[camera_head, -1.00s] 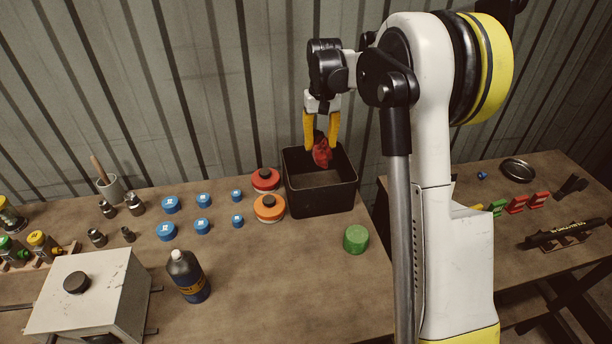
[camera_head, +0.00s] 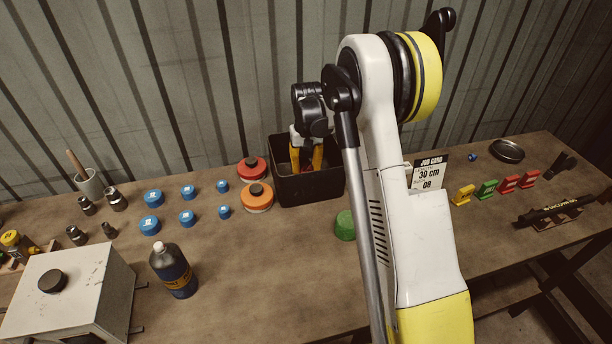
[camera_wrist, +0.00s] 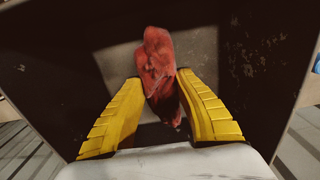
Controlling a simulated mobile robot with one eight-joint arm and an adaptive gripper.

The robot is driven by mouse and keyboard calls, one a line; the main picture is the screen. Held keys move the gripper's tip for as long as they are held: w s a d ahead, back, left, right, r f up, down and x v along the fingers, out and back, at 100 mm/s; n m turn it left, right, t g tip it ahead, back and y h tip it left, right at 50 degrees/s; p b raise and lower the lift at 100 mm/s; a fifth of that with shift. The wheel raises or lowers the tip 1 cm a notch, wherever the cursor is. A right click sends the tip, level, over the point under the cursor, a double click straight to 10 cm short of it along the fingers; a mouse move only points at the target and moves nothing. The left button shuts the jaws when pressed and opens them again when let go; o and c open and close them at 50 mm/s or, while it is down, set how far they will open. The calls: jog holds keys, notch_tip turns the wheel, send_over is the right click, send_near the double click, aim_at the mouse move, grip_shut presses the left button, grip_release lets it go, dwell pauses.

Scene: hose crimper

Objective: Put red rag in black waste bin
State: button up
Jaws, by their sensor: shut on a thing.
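The red rag (camera_wrist: 158,68) is between the two yellow fingers of my gripper (camera_wrist: 160,88) in the wrist view. My gripper is shut on it. The black waste bin (camera_head: 312,187) stands at the back of the bench. In the head view my gripper (camera_head: 306,160) points down with its fingertips inside the bin's opening. The rag is hidden there by the bin's front wall and the fingers. In the wrist view the bin's dark walls (camera_wrist: 255,60) surround the rag, with a lighter floor below it.
A red tin (camera_head: 252,169) and an orange tin (camera_head: 258,197) stand just left of the bin. A green lid (camera_head: 345,226) lies in front of it. Several blue caps (camera_head: 154,198), a dark bottle (camera_head: 173,270) and a grey box (camera_head: 68,292) are further left.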

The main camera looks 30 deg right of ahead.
jog(key=shift+f, duration=0.9)
jog(key=shift+f, duration=0.1)
jog(key=o, duration=1.2)
jog(key=shift+o, duration=0.2)
